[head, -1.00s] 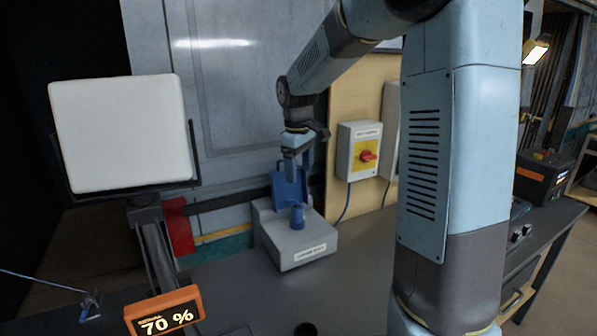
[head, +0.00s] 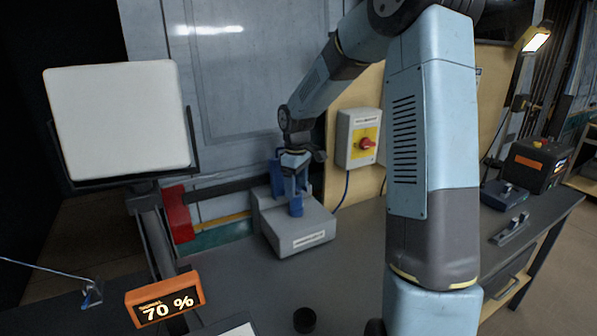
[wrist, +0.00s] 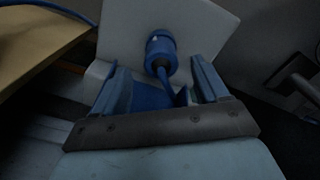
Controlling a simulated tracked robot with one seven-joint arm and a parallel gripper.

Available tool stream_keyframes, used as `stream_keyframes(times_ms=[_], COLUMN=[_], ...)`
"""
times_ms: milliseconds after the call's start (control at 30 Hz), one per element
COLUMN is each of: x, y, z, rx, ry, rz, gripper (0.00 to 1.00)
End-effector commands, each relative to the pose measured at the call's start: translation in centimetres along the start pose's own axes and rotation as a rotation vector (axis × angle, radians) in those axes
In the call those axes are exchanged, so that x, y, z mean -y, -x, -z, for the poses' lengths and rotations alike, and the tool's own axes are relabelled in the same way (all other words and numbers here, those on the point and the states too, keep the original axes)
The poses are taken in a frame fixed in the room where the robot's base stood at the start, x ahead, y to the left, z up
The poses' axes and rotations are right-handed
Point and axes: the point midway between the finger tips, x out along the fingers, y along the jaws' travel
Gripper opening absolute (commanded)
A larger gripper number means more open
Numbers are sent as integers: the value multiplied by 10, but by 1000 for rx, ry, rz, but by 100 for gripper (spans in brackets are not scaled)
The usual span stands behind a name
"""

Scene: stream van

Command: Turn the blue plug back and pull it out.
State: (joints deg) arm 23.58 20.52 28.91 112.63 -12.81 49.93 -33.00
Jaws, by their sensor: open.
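The blue plug (head: 296,208) stands upright on the grey socket box (head: 300,238) on the bench. In the wrist view the plug (wrist: 160,46) has a round collar with a small white mark, and a blue cable (wrist: 164,76) comes from it. My gripper (head: 297,190) is open and points down just over the plug in the head view. In the wrist view my open gripper (wrist: 156,65) has one finger to each side of the cable, with the plug's body around and beyond the fingertips. I cannot tell whether the fingers touch it. A blue flap (head: 277,176) stands behind, partly hidden by my gripper.
A switch box with a red knob (head: 367,144) is on the wooden panel to the right. A white panel (head: 118,120) and an orange display reading 70 % (head: 166,299) are on the left. A black round piece (head: 305,320) lies on the bench in front.

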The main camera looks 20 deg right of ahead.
Motion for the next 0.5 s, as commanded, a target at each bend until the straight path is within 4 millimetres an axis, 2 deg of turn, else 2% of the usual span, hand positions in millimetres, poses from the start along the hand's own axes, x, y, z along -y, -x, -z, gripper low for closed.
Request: stream_keyframes(times_ms=[100, 233, 500], x=[0, 0, 0], y=[-19, -36, -52], z=[0, 0, 0], rx=[1, 1, 0], ry=[-1, 0, -1], rz=[3, 2, 0], gripper=[74, 74, 74])
